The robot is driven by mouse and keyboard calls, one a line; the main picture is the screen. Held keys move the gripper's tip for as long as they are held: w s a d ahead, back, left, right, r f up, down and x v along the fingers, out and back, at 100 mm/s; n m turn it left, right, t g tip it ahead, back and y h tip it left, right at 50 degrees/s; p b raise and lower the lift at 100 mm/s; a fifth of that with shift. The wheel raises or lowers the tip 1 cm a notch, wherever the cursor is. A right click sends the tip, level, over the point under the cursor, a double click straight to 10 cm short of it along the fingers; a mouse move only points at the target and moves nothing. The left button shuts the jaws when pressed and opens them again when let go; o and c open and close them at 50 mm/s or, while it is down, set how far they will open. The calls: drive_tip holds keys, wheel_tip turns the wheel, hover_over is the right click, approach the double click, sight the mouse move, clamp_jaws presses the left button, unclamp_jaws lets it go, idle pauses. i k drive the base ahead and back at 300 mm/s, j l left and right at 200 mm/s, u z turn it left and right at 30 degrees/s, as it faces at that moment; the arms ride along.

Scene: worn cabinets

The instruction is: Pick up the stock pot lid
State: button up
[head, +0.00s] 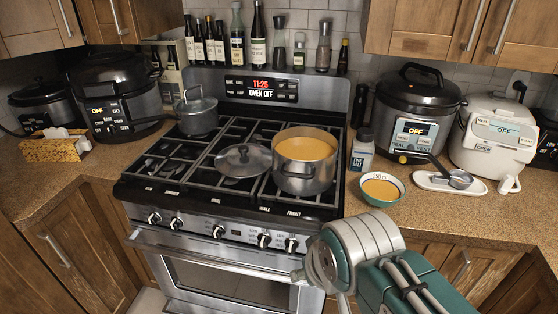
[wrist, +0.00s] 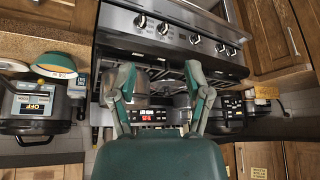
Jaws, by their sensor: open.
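The stock pot lid (head: 243,161) is a round, shiny metal lid with a knob on top. It lies on the stove's black grates, just left of the stock pot (head: 304,165). The pot is steel, uncovered and full of orange soup. In the wrist view my gripper (wrist: 161,70) is open and empty, its two green and grey fingers spread in front of the stove. The fingers partly cover the cookware there, and I cannot make out the lid clearly. In the head view my arm is at the lower right, in front of the stove and well away from the lid.
A small lidded saucepan (head: 196,112) stands on the back left grates. Bottles (head: 237,38) line the ledge behind. A bowl of soup (head: 381,188), a salt container (head: 362,150) and cookers (head: 408,108) crowd the right counter. The stove's front edge (head: 210,205) lies between my arm and the lid.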

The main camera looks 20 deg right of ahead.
sight(242, 160)
drive_tip(key=i+j+z, duration=0.3)
drive_tip(key=j, duration=0.25)
drive_tip(key=i+j+z, duration=0.15)
drive_tip(key=j, duration=0.2)
drive_tip(key=i+j+z, duration=0.15)
drive_tip(key=i+j, duration=0.05)
drive_tip(key=j, duration=0.1)
